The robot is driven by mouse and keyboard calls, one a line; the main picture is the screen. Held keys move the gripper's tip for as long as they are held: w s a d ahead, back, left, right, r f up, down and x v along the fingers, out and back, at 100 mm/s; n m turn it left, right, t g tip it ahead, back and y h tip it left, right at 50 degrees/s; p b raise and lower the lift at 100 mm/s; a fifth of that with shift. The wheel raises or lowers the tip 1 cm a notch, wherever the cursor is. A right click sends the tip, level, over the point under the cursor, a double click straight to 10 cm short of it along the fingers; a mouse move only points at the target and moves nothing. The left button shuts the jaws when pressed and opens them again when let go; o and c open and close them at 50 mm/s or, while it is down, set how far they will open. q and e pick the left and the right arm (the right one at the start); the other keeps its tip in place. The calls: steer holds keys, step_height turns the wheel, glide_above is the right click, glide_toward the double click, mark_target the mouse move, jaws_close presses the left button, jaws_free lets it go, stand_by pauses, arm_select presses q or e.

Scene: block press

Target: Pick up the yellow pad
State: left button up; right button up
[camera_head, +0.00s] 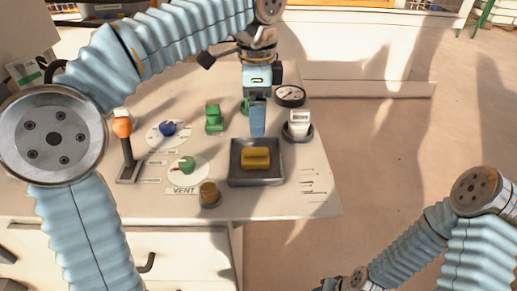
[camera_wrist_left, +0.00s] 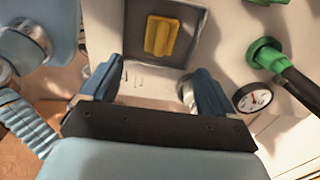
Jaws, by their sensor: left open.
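The yellow pad (camera_head: 256,158) lies in a square grey metal tray (camera_head: 236,181) on the panel table. In the left wrist view the pad (camera_wrist_left: 162,36) shows at the top, inside the tray (camera_wrist_left: 190,57), with nothing gripping it. My left gripper (camera_head: 258,131) points down behind the tray in the head view, apart from the pad. Its two blue fingers (camera_wrist_left: 153,76) are spread apart with nothing between them. My right arm comes in at the lower right, away from the table; its fingers do not show.
A white button (camera_head: 299,122) and a gauge (camera_head: 290,96) stand right of my left gripper. A green block (camera_head: 213,118), blue knob (camera_head: 167,128), green knob (camera_head: 187,165), amber button (camera_head: 209,194) and orange-topped lever (camera_head: 122,128) stand to the left. The table's right front corner is clear.

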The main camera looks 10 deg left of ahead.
mark_target(256, 148)
arm_select(q)
step_height(256, 148, down, 6)
steer(key=shift+f+b, duration=0.25)
steer(key=shift+b, duration=0.3)
steer(key=shift+a+f+b, duration=0.2)
steer(key=shift+f+b, duration=0.1)
steer(key=shift+f, duration=2.5)
steer(key=c, duration=1.2)
steer(key=shift+o, duration=0.2)
steer(key=shift+r, duration=0.1)
steer(key=shift+r, duration=0.35)
step_height(256, 148, up, 3)
steer(key=shift+s+d+p, duration=0.15)
steer(key=shift+p, duration=0.15)
steer(key=s+d+r, duration=0.5)
steer(key=s+r, duration=0.4)
steer(key=s, duration=0.3)
steer(key=shift+s, duration=0.35)
